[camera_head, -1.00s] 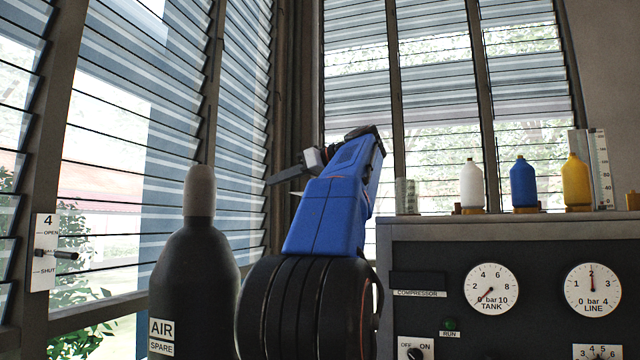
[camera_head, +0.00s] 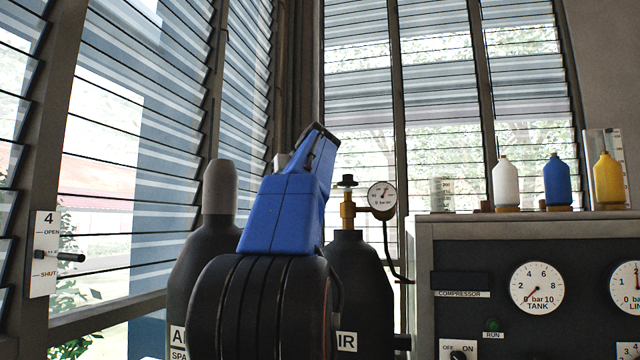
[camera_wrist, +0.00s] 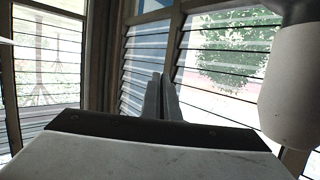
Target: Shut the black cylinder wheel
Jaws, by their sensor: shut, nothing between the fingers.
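The black wheel (camera_head: 347,181) sits on top of a brass valve (camera_head: 347,212) on a dark cylinder (camera_head: 352,262), whose label shows "IR". A round gauge (camera_head: 382,196) is on the valve's right side. My blue arm stands left of the valve and covers part of the cylinder. My gripper's fingers are hidden behind the arm in the head view. In the wrist view my gripper (camera_wrist: 161,88) is shut and empty, pointing at louvred windows. The wheel is not visible there, and nothing touches the fingers.
A spare cylinder with a grey cap (camera_head: 220,190) stands left of my arm. A compressor cabinet (camera_head: 470,232) with dials and bottles on top stands right. A louvre lever (camera_head: 68,257) is on the left frame. A pale rounded body (camera_wrist: 292,85) is close at right in the wrist view.

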